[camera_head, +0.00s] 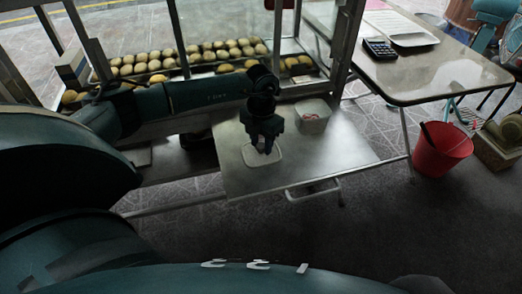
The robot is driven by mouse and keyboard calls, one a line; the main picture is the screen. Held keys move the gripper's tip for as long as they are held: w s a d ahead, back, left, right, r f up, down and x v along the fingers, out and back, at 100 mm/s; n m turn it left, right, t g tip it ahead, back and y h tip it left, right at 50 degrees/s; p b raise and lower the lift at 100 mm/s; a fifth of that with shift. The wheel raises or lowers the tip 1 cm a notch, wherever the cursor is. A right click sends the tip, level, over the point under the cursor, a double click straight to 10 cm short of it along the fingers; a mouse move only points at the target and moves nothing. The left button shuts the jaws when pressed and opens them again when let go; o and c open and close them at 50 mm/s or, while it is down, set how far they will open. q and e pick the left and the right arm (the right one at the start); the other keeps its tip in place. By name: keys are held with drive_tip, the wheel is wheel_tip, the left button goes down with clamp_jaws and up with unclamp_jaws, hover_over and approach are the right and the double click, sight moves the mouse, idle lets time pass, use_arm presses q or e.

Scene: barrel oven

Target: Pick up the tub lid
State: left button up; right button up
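The tub lid (262,160) is a pale, flat, rounded square lying on the grey metal shelf. An open pale tub (313,122) with reddish contents stands to its right, further back. My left gripper (264,149) points down over the lid, its two dark fingers apart. The fingers overlap the lid's back part in the picture and hide some of it. I cannot tell whether they touch it. My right gripper is not in view.
A glass-sided case with rows of rolls (166,63) stands behind the shelf (228,176). At the right are a table (440,75) with a calculator (380,48) and a white tray (413,39), and a red bucket (440,150) on the floor. The shelf's right front is clear.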

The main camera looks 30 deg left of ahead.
use_arm(q)
drive_tip(key=c, duration=0.6)
drive_tip(key=shift+r, duration=0.1)
